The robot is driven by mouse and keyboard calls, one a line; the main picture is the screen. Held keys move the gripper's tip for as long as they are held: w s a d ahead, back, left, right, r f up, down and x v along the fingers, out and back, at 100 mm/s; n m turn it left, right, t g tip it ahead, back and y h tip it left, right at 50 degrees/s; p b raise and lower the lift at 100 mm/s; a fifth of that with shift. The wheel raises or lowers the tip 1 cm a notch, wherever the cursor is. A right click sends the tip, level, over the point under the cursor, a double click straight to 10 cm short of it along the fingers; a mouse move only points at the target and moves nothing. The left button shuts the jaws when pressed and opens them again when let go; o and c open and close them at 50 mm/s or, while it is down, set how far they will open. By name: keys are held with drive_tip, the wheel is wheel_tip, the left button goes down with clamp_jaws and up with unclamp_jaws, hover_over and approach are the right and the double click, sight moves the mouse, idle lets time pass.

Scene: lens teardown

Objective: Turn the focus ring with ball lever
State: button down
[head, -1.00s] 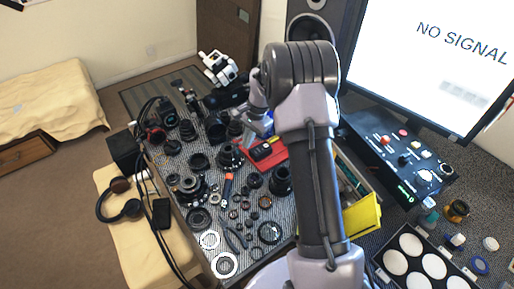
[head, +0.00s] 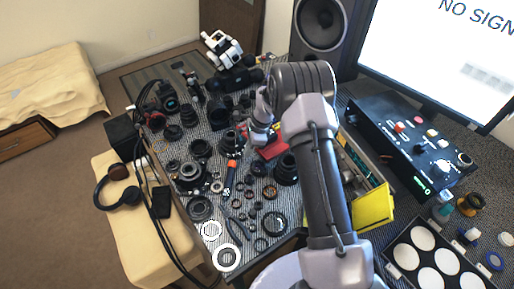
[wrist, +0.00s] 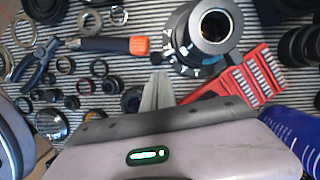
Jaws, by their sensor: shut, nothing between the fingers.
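A dark lens barrel with a silver-grey ring (wrist: 205,38) stands upright on the striped mat near the top of the wrist view. A small knob shows at the ring's left side, but I cannot tell whether it is the ball lever. In the head view the barrel (head: 232,140) stands left of my wrist, partly hidden. My gripper (wrist: 158,78) is shut and empty, its narrow fingertips just below and left of the ring. I cannot tell whether they touch it. In the head view, my arm largely hides the fingers.
A red bit holder (wrist: 242,86) lies right of my fingers. An orange-tipped dark tool (wrist: 105,45), pliers (wrist: 38,65) and several small rings lie to the left. A yellow bin (head: 373,208) and a control box (head: 405,140) stand right of my arm.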

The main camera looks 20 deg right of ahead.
sight(238, 159)
drive_tip(key=shift+a, duration=0.4)
drive_tip(key=a+m, duration=0.2)
drive_tip(key=m, duration=0.1)
drive_tip(key=shift+s+a+t, duration=0.3)
drive_tip(key=shift+s+t, duration=0.05)
drive_tip(key=shift+t, duration=0.05)
drive_tip(key=shift+a, duration=0.3)
